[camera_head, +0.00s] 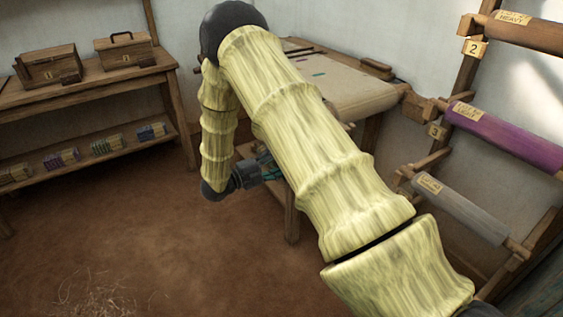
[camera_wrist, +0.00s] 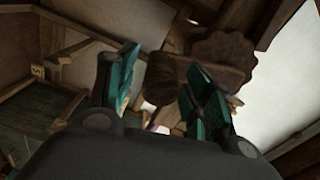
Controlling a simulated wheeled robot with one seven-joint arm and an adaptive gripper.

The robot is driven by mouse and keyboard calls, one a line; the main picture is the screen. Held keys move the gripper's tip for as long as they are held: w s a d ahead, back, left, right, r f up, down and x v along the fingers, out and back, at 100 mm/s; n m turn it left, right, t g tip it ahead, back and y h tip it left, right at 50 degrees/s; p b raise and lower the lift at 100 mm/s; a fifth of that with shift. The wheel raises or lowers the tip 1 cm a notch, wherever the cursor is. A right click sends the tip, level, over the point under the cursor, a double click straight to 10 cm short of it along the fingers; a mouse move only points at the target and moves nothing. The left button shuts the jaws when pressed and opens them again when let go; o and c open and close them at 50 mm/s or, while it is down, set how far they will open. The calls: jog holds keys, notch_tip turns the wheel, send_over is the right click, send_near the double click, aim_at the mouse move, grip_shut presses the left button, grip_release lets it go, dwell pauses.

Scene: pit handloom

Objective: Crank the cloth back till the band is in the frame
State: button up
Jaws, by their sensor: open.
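My gripper (camera_head: 266,166) is at the left side of the loom-like wooden frame in the head view, its teal fingers partly hidden behind my arm. In the wrist view my gripper (camera_wrist: 160,66) is open, with one teal finger on each side of a dark round wooden handle (camera_wrist: 160,76). A scalloped wooden wheel (camera_wrist: 222,54) is just beyond the right finger. I cannot tell whether the fingers touch the handle. A pale surface, perhaps the cloth (camera_head: 350,92), shows behind my arm in the head view. I cannot make out the band or its frame.
A shelf (camera_head: 90,88) with wooden boxes and small coloured bundles stands at the left. A rack at the right holds a purple roll (camera_head: 505,137), a grey roll (camera_head: 460,208) and a brown roll (camera_head: 525,32). The brown floor (camera_head: 150,220) at the left is mostly clear.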

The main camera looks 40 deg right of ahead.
jog(key=w+a, duration=0.1)
jog(key=a, duration=0.9)
jog(key=shift+a, duration=0.4)
jog(key=s+a+f+n+t+y, duration=0.1)
jog(key=s+f+n+t+y, duration=0.3)
jog(key=f+n, duration=0.55)
jog(key=s+a+f+n+t+y, duration=0.2)
jog(key=f+n+t+y, duration=0.25)
jog(key=f+n, duration=0.5)
jog(key=s+a+f+n+y, duration=0.4)
jog(key=s+f+n, duration=0.2)
jog(key=s+f, duration=0.35)
jog(key=s+a+f+n+g+y+p, duration=0.1)
jog(key=s+a+n+g+y, duration=0.3)
jog(key=s, duration=0.8)
jog(key=s+a+n+g+y, duration=0.2)
jog(key=s+a+n+g, duration=0.3)
jog(key=s, duration=0.7)
notch_tip(320, 180, up, 19)
jog(key=d+t+p, duration=0.1)
jog(key=t+p, duration=0.1)
jog(key=p, duration=1.7)
jog(key=shift+n, duration=0.3)
